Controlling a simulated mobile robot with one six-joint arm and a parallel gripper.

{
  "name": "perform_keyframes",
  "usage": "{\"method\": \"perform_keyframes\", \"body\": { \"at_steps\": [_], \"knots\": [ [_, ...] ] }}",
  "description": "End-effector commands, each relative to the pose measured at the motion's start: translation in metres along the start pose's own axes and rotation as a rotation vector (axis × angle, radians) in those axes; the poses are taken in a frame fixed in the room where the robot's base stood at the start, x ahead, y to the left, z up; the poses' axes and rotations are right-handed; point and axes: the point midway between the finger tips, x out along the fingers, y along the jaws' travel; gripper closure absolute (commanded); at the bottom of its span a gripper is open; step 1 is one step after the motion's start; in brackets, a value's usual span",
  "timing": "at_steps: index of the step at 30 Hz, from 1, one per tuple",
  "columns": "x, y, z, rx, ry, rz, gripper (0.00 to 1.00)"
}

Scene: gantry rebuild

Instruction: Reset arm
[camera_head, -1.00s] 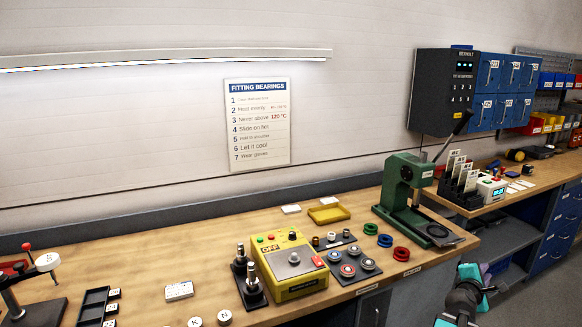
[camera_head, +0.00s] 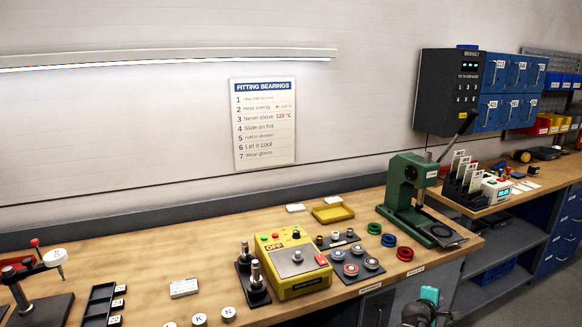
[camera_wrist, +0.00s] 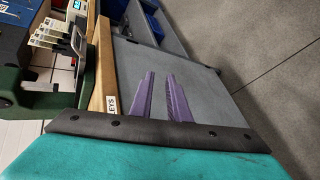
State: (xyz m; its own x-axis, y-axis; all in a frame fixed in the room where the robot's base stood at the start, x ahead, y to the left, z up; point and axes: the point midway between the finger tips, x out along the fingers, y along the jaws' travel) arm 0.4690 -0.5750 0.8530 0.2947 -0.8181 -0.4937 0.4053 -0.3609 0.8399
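My gripper's two purple fingers (camera_wrist: 159,78) show in the wrist view, in front of its teal body. They stand a little apart with nothing between them, so it is open and empty. They point away over the grey lower shelf, beside the wooden bench edge with its label (camera_wrist: 111,103). In the head view my teal and dark arm (camera_head: 428,306) shows at the bottom, in front of the bench. The fingers cannot be made out there.
The workbench (camera_head: 150,262) holds a yellow heater box (camera_head: 298,285), a green press (camera_head: 405,180), a yellow tray (camera_head: 350,214) and several bearings and rings. A second bench with card holders (camera_head: 470,178) stands at the right. Floor is open at the far right.

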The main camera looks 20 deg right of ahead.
Motion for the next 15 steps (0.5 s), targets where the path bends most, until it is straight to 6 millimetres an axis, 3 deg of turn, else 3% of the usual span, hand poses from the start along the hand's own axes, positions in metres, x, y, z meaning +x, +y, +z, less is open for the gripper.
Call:
{"method": "perform_keyframes", "body": {
  "at_steps": [1, 6, 15],
  "knots": [
    [-0.002, -0.019, -0.02, 0.023, 0.017, -0.038, 0.85],
    [-0.015, -0.08, -0.074, 0.113, 0.05, -0.171, 0.85],
    [-0.058, -0.193, -0.153, 0.233, 0.061, -0.42, 0.85]
  ]
}}
